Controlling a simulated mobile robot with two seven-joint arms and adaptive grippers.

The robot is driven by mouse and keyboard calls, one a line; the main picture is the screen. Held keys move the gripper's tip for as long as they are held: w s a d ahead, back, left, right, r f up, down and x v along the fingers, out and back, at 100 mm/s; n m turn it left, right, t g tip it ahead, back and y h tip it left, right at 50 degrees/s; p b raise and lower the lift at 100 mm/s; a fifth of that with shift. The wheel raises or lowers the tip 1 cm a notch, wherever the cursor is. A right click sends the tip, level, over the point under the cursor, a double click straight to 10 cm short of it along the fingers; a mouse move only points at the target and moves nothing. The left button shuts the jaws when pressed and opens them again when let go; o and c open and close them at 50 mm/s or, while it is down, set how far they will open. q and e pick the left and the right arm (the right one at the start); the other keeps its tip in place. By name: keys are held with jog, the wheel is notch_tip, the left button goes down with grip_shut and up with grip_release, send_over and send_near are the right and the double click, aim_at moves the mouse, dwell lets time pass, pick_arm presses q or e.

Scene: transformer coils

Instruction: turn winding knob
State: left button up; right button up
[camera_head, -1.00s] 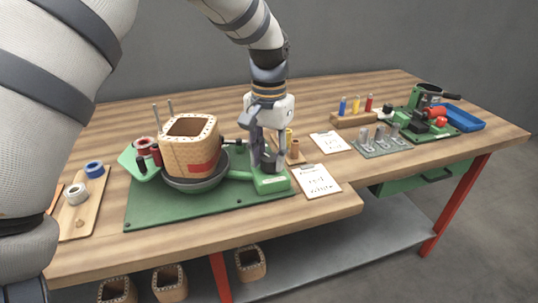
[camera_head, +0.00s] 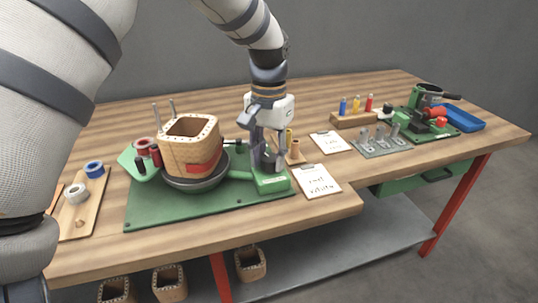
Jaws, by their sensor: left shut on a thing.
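The winding machine has a green base plate (camera_head: 215,207) and a dark round turntable (camera_head: 195,184). A tan coil former (camera_head: 190,148) with a red patch stands upright on the turntable. A green gearbox (camera_head: 271,183) sits at the plate's right end. My left gripper (camera_head: 267,160) points down over this gearbox and is shut on the winding knob, which the fingers mostly hide. A small black knob (camera_head: 242,147) shows just left of the fingers. My right gripper is not in view.
Paper cards (camera_head: 316,181) lie right of the machine. Spools (camera_head: 94,169) rest on a wooden board at left. A metal-peg tray (camera_head: 383,146), a second green machine (camera_head: 428,118) and a blue tray (camera_head: 462,118) stand at right. More formers (camera_head: 250,264) sit on the lower shelf.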

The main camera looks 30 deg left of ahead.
aim_at(269, 158)
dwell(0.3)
pick_arm(q)
jog(key=o, duration=1.1)
jog(key=shift+o, duration=0.2)
notch_tip(269, 158, up, 12)
